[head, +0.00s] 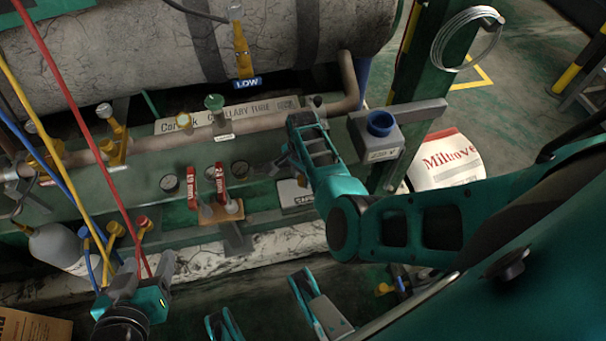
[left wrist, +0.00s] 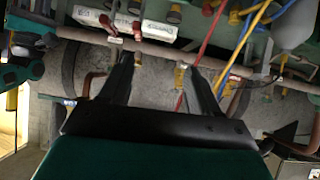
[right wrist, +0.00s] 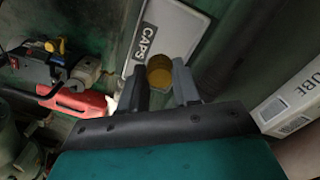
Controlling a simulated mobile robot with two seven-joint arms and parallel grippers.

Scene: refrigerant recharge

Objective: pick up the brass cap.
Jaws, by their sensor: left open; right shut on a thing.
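The brass cap (right wrist: 160,68) shows in the right wrist view as a round gold disc between my right gripper's fingertips. My right gripper (right wrist: 160,84) is shut on it, just over the white tray marked CAPS (right wrist: 183,28). In the head view my right gripper (head: 289,165) reaches in over the CAPS tray (head: 294,196), and I cannot make out the cap clearly there. My left gripper (head: 137,281) is at the lower left among the hoses. It is open, and its fingers (left wrist: 158,65) stand wide apart in the left wrist view with nothing held.
Red, yellow and blue hoses (head: 82,140) hang at the left, close to my left gripper. Red-handled valves (head: 220,185) stand left of my right gripper. A grey block with a blue socket (head: 381,124) is to its right. A pipe (head: 190,137) runs behind.

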